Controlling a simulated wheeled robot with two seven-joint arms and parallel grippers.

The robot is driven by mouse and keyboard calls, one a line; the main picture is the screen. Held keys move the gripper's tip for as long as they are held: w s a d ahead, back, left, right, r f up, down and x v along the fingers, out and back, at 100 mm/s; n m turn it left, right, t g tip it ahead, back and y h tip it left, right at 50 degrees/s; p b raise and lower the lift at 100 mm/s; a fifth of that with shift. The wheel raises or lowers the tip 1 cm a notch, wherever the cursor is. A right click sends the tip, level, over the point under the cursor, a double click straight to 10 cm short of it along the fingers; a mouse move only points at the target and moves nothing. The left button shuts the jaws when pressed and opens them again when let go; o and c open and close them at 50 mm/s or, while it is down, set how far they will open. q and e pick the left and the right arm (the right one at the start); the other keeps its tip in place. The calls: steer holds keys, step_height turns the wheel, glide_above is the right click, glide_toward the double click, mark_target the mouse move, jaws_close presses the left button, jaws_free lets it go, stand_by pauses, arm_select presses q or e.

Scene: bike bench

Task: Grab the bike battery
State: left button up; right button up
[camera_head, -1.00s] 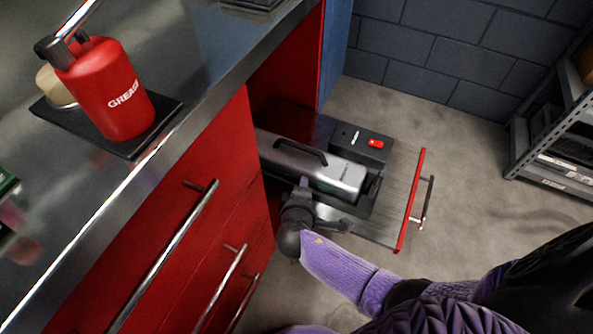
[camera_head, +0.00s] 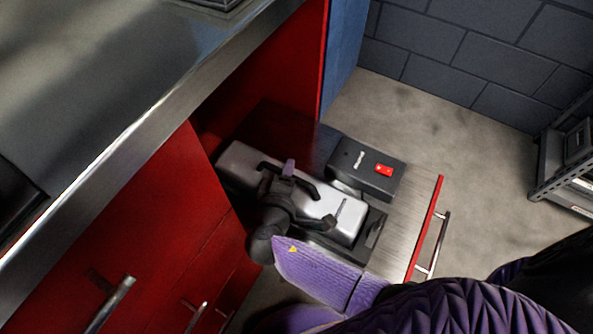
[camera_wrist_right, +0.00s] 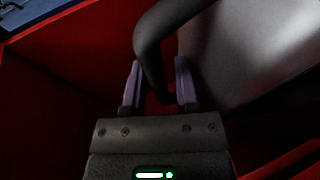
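The bike battery (camera_head: 241,163) is a long silver block with a black arched handle (camera_head: 306,188). It lies in a dark tray in the open drawer (camera_head: 403,205). My right gripper (camera_head: 287,172) is over the battery at its handle. In the right wrist view, the two purple fingertips of the gripper (camera_wrist_right: 159,75) stand apart, one on each side of the black handle (camera_wrist_right: 150,45). Gaps show between fingers and handle. The battery's silver side (camera_wrist_right: 245,50) is at the right there. My left gripper is not in view.
A black charger box (camera_head: 365,168) with a red switch sits in the drawer beside the battery. The red cabinet (camera_head: 130,240) and steel bench top (camera_head: 120,90) are on the left. A metal shelf (camera_head: 560,165) stands at the right. Bare floor lies behind the drawer.

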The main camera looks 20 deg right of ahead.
steer(key=shift+r, duration=0.1)
steer(key=shift+s+a, duration=0.1)
jaws_close()
stand_by(1.1)
